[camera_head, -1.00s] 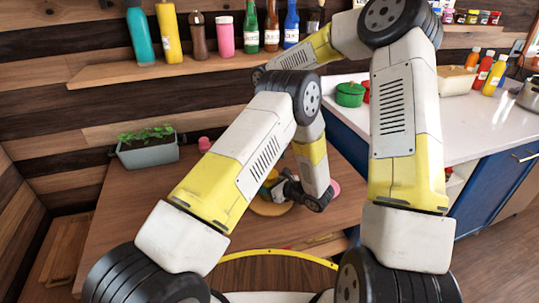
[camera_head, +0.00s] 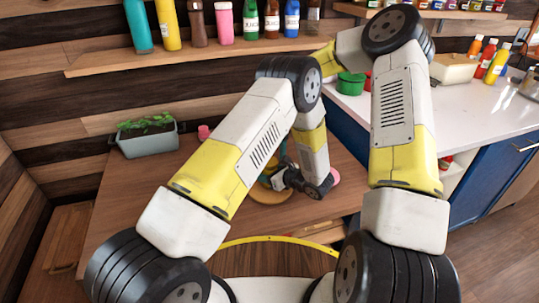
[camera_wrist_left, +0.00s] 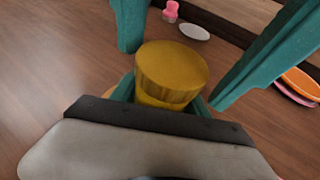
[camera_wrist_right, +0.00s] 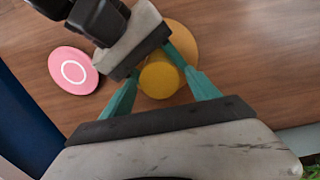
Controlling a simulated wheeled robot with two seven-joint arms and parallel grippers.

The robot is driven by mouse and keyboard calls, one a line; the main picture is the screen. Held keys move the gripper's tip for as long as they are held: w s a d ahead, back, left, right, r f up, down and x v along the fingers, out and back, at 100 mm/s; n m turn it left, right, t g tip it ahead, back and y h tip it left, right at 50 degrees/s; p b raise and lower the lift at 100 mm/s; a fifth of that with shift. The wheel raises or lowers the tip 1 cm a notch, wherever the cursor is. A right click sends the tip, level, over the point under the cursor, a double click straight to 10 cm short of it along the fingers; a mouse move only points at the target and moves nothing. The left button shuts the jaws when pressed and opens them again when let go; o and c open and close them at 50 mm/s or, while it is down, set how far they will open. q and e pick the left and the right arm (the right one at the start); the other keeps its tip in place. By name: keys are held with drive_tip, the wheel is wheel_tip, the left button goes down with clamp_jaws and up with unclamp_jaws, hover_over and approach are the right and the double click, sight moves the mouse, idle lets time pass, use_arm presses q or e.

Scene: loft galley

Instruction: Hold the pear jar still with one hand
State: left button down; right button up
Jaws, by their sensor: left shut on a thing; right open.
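The pear jar's round yellow lid (camera_wrist_left: 172,68) shows in the left wrist view, and in the right wrist view the lid (camera_wrist_right: 162,79) is seen from above. The jar looks upright over a round wooden board (camera_wrist_right: 187,40). My left gripper (camera_wrist_left: 165,97) is shut on the jar below the lid, its finger ends partly hidden. My right gripper (camera_wrist_right: 162,71) is open, with one teal finger on each side of the lid; whether it touches is unclear. Its fingers also show at the top of the left wrist view. In the head view my arms hide most of the jar.
A pink disc with a white ring (camera_wrist_right: 73,71) lies beside the board. A planter (camera_head: 148,138) stands at the table's back left, near a small pink item (camera_head: 203,132). A counter (camera_head: 470,115) with a green pot (camera_head: 351,84) is at right. The table's left part is clear.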

drive_tip(key=c, duration=1.5)
drive_tip(key=n, duration=1.2)
drive_tip(key=shift+r+n, duration=0.1)
drive_tip(key=shift+n, duration=0.2)
drive_tip(key=o, duration=1.6)
